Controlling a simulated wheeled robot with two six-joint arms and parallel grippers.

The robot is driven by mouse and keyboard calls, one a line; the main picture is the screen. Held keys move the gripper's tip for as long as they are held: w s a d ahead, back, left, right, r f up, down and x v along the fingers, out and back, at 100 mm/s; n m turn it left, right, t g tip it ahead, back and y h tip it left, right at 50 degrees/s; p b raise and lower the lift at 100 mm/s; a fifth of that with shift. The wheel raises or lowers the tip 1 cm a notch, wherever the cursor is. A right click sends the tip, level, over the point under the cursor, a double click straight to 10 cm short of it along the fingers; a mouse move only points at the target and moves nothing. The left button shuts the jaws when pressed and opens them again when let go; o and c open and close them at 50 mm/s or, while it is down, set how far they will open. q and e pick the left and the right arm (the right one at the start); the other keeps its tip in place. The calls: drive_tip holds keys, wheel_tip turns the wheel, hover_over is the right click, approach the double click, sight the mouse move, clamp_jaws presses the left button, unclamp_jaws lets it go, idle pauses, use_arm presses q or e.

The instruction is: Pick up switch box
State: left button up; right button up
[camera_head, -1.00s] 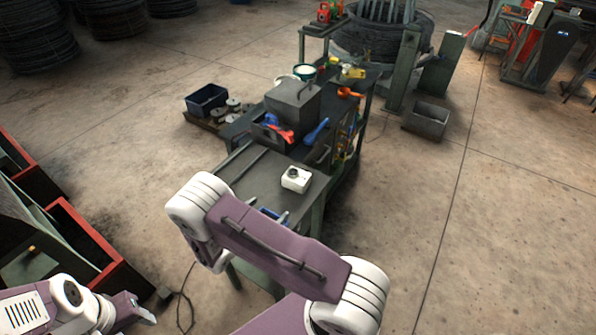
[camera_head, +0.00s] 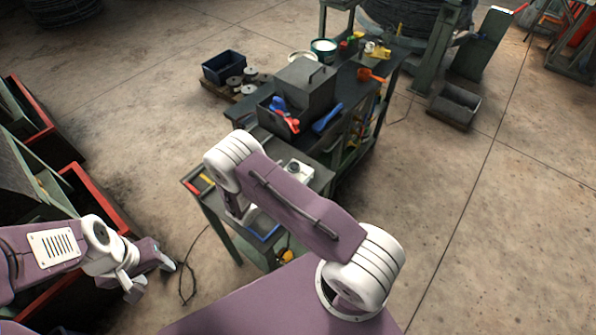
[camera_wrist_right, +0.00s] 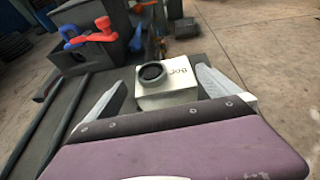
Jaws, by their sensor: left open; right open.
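The switch box, a small white box (camera_head: 300,168) with a dark round knob on top, sits on the near part of the grey workbench. My own right arm partly covers it in the head view. In the right wrist view the switch box (camera_wrist_right: 180,98) sits upright ahead of the palm, with dark marks on its top. My right gripper (camera_wrist_right: 160,80) is open, with one finger on each side of the box; I cannot tell whether either touches it. My left gripper (camera_head: 152,280) is open and empty at the lower left, away from the bench.
A dark lidded box (camera_head: 305,82) with red and blue tools in front of it stands behind the switch box. A blue-handled tool (camera_head: 327,118) lies beside it. A red-edged bin (camera_head: 100,205) stands left, near my left arm. Open floor lies to the right.

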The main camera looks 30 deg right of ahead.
sight(302, 167)
drive_tip(key=shift+x, duration=0.75)
drive_tip(key=d+p, duration=0.2)
drive_tip(key=shift+w+d+f+p, duration=0.1)
drive_tip(key=shift+w+d+p, duration=0.15)
drive_tip(key=shift+p, duration=0.15)
drive_tip(key=shift+w+d+f, duration=0.45)
drive_tip(key=shift+d+f, duration=0.15)
drive_tip(key=shift+d, duration=0.15)
drive_tip(key=shift+w+d+f, duration=0.1)
drive_tip(key=shift+d+f, duration=0.05)
drive_tip(key=shift+f, duration=0.05)
drive_tip(key=c, duration=1.7)
drive_tip(key=shift+c, duration=1.3)
drive_tip(key=shift+r, duration=0.15)
